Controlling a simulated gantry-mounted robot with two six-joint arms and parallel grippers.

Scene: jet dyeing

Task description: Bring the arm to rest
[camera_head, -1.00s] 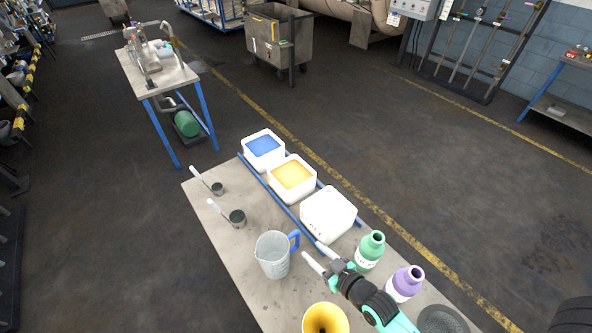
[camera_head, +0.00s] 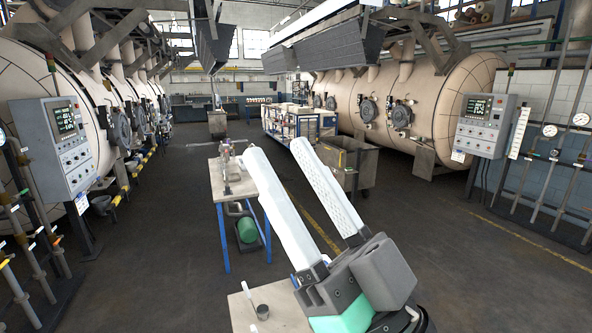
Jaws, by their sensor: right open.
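My right gripper (camera_head: 272,168) is raised close in front of the head camera, near the middle of the view. Its two long white fingers point up and to the left, spread apart with nothing between them. It hides part of the workbench below and part of the aisle behind. My left gripper is not in view.
The near workbench (camera_head: 240,312) shows only its far left corner, with a dark scoop (camera_head: 262,312) on it. A blue-legged table (camera_head: 226,187) stands beyond, a grey metal cart (camera_head: 360,170) to its right. Large dyeing vessels (camera_head: 440,95) line both sides. Open floor lies at the right.

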